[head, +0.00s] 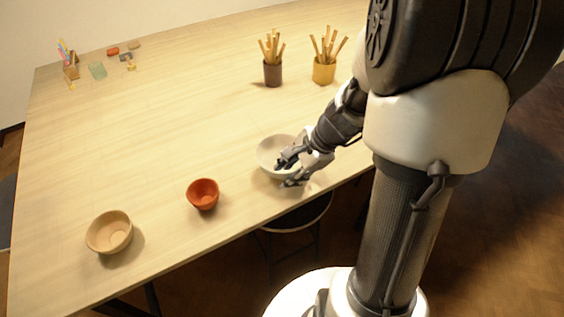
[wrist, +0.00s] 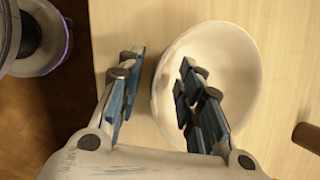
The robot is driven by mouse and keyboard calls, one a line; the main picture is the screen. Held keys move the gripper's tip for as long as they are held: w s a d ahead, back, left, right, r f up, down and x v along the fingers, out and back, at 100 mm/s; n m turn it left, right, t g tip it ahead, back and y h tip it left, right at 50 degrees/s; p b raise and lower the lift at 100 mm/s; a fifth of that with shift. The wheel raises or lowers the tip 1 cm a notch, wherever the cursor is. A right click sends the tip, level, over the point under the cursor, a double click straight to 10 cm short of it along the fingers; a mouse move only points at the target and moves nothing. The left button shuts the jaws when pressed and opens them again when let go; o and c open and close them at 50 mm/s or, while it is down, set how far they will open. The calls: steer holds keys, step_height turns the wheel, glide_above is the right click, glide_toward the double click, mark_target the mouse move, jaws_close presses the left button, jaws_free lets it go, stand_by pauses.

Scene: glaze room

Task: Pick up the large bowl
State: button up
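The large bowl is the white bowl (head: 267,151), near the table's front edge in the head view. It also fills the middle right of the wrist view (wrist: 238,62). My gripper (head: 288,172) is open at the bowl's near side. In the wrist view my gripper (wrist: 158,95) has one finger outside the bowl, over the table, and the other over the bowl's inside. The bowl's left rim lies between the two fingers. I cannot tell whether either finger touches it. The gripper hides part of the bowl's near side in the head view.
A red bowl (head: 203,194) and a tan bowl (head: 109,232) stand to the left on the wooden table (head: 160,130). Two tool-filled cups, one brown (head: 273,74) and one yellow (head: 324,71), stand behind. A stool (head: 297,215) is below the front edge.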

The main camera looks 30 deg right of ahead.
steer(key=shift+c, duration=0.3)
jaws_close()
steer(key=shift+r, duration=0.1)
